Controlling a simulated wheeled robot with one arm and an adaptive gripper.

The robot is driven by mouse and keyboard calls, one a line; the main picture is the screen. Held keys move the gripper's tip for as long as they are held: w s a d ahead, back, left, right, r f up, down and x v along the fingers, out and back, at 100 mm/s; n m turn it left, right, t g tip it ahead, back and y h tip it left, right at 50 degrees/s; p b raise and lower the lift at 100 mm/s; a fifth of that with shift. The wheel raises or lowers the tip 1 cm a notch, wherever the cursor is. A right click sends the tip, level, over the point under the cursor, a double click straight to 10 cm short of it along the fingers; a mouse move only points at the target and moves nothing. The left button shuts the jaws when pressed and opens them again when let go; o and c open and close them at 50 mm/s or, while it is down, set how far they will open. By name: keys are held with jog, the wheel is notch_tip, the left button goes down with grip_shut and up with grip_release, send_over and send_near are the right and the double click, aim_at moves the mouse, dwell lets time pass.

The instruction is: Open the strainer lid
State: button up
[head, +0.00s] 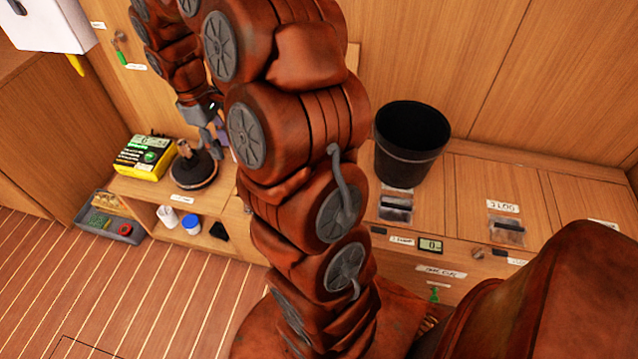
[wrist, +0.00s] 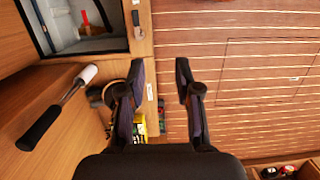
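A dark round lidded fitting (head: 194,172), which looks like the strainer, sits on the low wooden shelf top at the left in the head view. A bronze-brown knob or handle (head: 184,150) stands up from it. My gripper (head: 213,133) is just above and to the right of it, partly hidden by my own arm. In the wrist view my gripper (wrist: 160,72) is open, with nothing between its fingers. A dark round edge shows behind the left finger; I cannot tell if it is the strainer.
A yellow box (head: 145,157) stands left of the round fitting. A black bucket (head: 409,140) stands on the counter. In the wrist view, a black-handled tool (wrist: 42,128) is at left and the striped floor (wrist: 230,45) is clear.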

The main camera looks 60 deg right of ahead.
jog(key=w+d+f+g+b, duration=0.1)
jog(key=w+d+f+b, duration=0.1)
jog(key=d+f+b, duration=1.7)
jog(key=shift+g+h, duration=0.6)
jog(key=s+d+f, duration=0.2)
jog(key=d+f, duration=0.2)
jog(key=f, duration=0.3)
jog(key=s+d+f, duration=0.2)
jog(key=d+f, duration=0.2)
jog(key=f, duration=0.3)
jog(key=s+d+f, duration=0.2)
jog(key=d+f, duration=0.3)
jog(key=f, duration=0.3)
jog(key=shift+s+f, duration=0.1)
jog(key=shift+s, duration=0.15)
jog(key=shift+c, duration=0.4)
grip_shut()
